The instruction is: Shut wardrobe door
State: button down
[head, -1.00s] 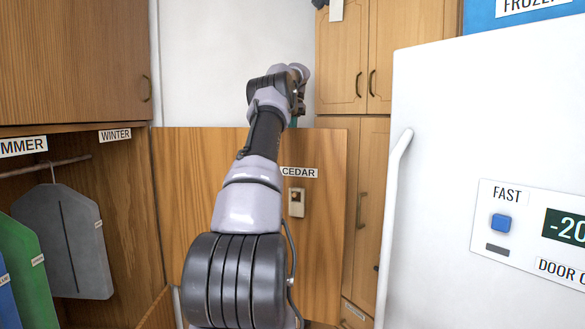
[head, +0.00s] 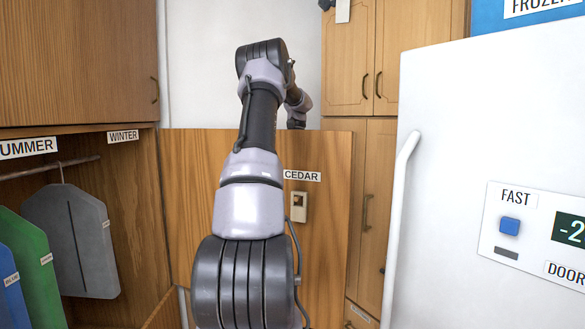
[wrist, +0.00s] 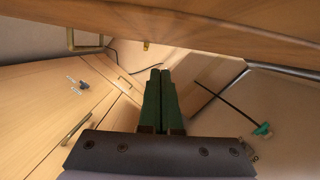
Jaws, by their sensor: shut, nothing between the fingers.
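The wardrobe (head: 132,190) stands at the left with its inside showing. Its wooden door (head: 325,240), labelled CEDAR, stands open, with a small pale latch fitting on the face towards me. My arm reaches up across this face, and its far end drops behind the door's top edge. My gripper (wrist: 161,72) shows in the wrist view as two dark green fingers, shut together and empty. In the head view the fingers are hidden behind the door. A wooden panel, apparently the door, spans the top of the wrist view; I cannot tell whether the fingers touch it.
A white freezer (head: 450,180) with a long handle stands close on the right. Tall wooden cabinets (head: 375,200) stand behind the door. Several garment shapes, including a grey one (head: 75,235), hang in the wardrobe. An upper cupboard (head: 75,60) overhangs it.

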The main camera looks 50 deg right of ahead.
jog(key=shift+s+a, duration=0.15)
jog(key=shift+a, duration=0.15)
jog(key=s+a+m, duration=0.2)
jog(key=a, duration=1)
jog(key=s+a+m+t, duration=0.1)
jog(key=s+a, duration=0.2)
jog(key=a, duration=1)
jog(key=shift+a+m, duration=0.2)
jog(key=shift+m, duration=0.2)
jog(key=shift+r, duration=0.1)
jog(key=v, duration=1)
jog(key=shift+d+r, duration=0.2)
jog(key=shift+r, duration=0.15)
